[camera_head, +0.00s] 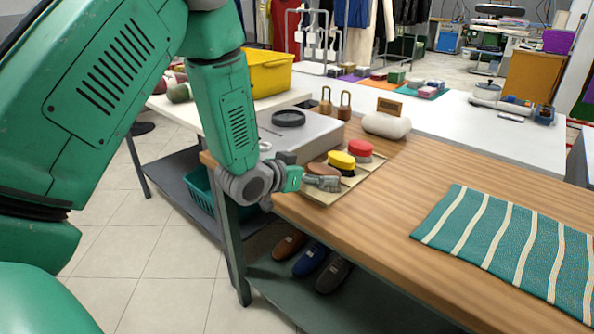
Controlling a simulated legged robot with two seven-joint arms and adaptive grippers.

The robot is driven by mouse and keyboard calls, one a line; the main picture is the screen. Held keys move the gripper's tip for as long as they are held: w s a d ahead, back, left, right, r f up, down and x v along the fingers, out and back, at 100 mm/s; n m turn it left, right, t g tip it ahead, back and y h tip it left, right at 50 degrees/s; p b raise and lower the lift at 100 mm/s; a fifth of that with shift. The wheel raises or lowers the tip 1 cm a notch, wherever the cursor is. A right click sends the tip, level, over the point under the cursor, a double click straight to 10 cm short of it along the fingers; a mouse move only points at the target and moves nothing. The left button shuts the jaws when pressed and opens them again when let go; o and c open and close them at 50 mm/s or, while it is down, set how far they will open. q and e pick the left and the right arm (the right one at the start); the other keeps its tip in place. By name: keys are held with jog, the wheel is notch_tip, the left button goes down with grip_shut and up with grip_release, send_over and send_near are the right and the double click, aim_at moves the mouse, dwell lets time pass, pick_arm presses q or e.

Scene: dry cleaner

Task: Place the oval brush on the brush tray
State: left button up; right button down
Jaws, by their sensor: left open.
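A flat beige tray (349,184) lies at the left end of the wooden table, with a red brush (360,148), a yellow brush (341,160) and a brown brush (319,168) in a row on or over it. All three look rounded, so I cannot tell which is the oval brush. My left gripper (331,183) is open, just in front of the brown brush, low over the tray's near left part. It hides part of the brown brush and tray. Whether it touches the brush is unclear. My right gripper is not in view.
A white rounded block (386,124) sits behind the tray. A striped green cloth (512,239) covers the table's right part; bare wood lies between. Shoes (311,258) rest on the shelf below.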

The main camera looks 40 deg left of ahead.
aim_at(312, 170)
pick_arm(q)
jog(key=v, duration=0.4)
jog(key=shift+s+a+r+p, duration=0.1)
jog(key=shift+a+p, duration=0.1)
jog(key=shift+p, duration=0.1)
jog(key=s, duration=0.1)
jog(key=s+d+r, duration=0.1)
jog(key=s+r, duration=0.1)
jog(key=shift+s+d+p, duration=0.25)
jog(key=shift+d+p, duration=0.05)
jog(key=shift+s+d, duration=0.15)
jog(key=shift+s, duration=0.25)
jog(key=s+d+f+g, duration=0.1)
jog(key=s+f+g, duration=0.25)
jog(key=f, duration=0.65)
jog(key=s+d+f+g, duration=0.4)
jog(key=s+f, duration=0.5)
jog(key=s, duration=0.3)
jog(key=s+d+f+g+y, duration=0.1)
jog(key=s+d+f+g, duration=0.3)
jog(key=s+f, duration=0.5)
jog(key=s+g, duration=0.2)
jog(key=s, duration=0.1)
jog(key=shift+s+d+f, duration=0.2)
jog(key=shift+s+f, duration=0.05)
jog(key=shift+f, duration=0.1)
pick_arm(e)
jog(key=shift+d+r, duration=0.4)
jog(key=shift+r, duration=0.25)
